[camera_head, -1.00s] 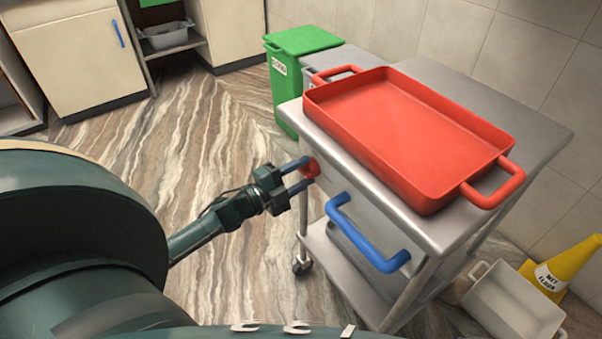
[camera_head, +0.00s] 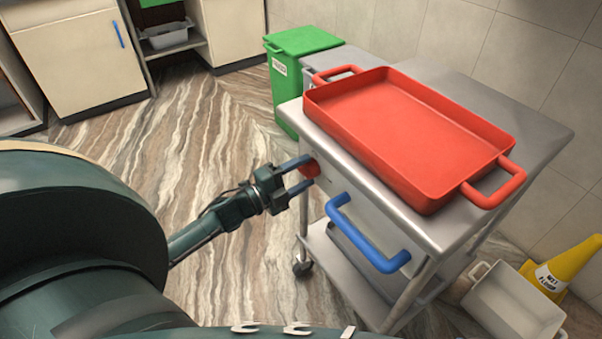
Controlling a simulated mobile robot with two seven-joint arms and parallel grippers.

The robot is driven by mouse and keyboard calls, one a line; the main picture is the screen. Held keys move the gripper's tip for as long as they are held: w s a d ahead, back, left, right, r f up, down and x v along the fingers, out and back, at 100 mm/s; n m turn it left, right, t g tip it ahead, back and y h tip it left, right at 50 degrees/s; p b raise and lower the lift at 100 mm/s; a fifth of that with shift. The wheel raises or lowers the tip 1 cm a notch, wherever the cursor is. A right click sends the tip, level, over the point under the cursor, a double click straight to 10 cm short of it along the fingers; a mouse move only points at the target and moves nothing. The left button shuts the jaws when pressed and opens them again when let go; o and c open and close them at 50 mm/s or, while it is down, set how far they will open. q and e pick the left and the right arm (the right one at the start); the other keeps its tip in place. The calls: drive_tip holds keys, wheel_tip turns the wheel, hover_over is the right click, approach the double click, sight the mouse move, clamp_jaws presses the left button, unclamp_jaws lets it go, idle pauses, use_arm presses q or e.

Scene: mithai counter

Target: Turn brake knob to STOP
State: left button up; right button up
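The brake knob (camera_head: 310,168) is a small red knob on the near left end of the metal cart (camera_head: 500,110). My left gripper (camera_head: 304,172) comes in from the left with its two blue-grey fingers spread around the knob, one above and one below. Whether the fingers touch the knob is not clear. Any STOP mark and the knob's turn position are too small to read. My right gripper is not in view.
A red tray (camera_head: 410,130) with two handles lies on the cart top. A blue handle (camera_head: 368,240) sticks out of the cart's front. A green bin (camera_head: 290,75) stands behind the cart. A yellow wet-floor sign (camera_head: 567,266) and a pale tub (camera_head: 512,303) are at right.

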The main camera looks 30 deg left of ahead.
use_arm(q)
drive_tip(key=shift+o, duration=0.8)
drive_tip(key=shift+s+a, duration=0.1)
drive_tip(key=shift+s, duration=0.1)
drive_tip(key=v, duration=1.2)
drive_tip(key=shift+s+p, duration=0.35)
drive_tip(key=shift+p, duration=0.1)
drive_tip(key=shift+a, duration=0.15)
